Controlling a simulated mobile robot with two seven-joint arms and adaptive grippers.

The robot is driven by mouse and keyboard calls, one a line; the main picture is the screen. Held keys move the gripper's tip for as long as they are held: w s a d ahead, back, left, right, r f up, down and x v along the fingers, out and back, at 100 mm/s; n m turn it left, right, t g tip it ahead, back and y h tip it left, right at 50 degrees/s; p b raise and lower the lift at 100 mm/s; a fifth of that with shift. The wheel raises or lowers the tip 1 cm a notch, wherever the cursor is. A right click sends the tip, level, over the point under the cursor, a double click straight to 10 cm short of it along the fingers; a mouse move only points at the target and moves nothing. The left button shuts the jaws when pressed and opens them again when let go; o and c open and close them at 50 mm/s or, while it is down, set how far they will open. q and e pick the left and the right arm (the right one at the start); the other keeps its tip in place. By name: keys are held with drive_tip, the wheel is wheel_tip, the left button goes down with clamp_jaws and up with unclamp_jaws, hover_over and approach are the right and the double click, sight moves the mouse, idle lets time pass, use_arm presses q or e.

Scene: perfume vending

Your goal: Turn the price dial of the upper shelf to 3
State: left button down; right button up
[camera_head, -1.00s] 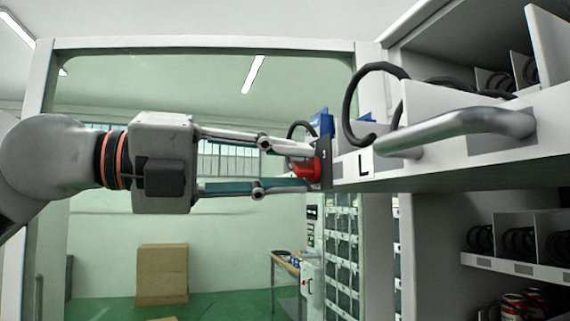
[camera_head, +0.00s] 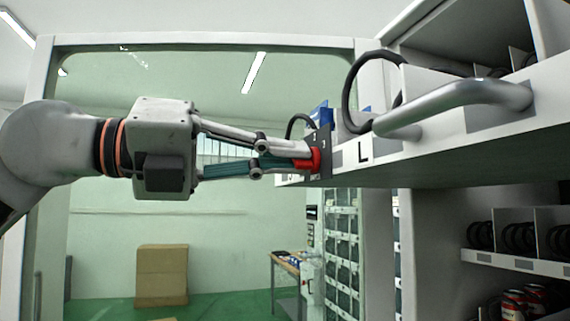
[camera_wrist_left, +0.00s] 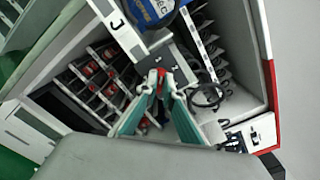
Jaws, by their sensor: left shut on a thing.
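The red price dial (camera_head: 315,159) sits on a dark plate (camera_head: 324,145) at the left end of the upper shelf (camera_head: 480,160). My left gripper (camera_head: 305,157) reaches in from the left, with its fingers closed together on the dial. In the left wrist view, the fingertips (camera_wrist_left: 160,90) meet at the dark plate, and a little red shows between them. The dial's number is hidden or too small to read. My right gripper does not show.
A grey bar handle (camera_head: 460,100) sticks out from the shelf front, right of the dial. Black coils (camera_head: 370,80) and a blue item (camera_head: 320,116) are on the shelf. A lower shelf (camera_head: 515,262) is below.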

use_arm(q)
drive_tip(key=shift+s+m, duration=0.15)
drive_tip(key=shift+m, duration=5.05)
drive_tip(key=shift+s+m, duration=0.15)
drive_tip(key=shift+m, duration=5.05)
drive_tip(key=c, duration=2.2)
unclamp_jaws()
drive_tip(key=v, duration=1.2)
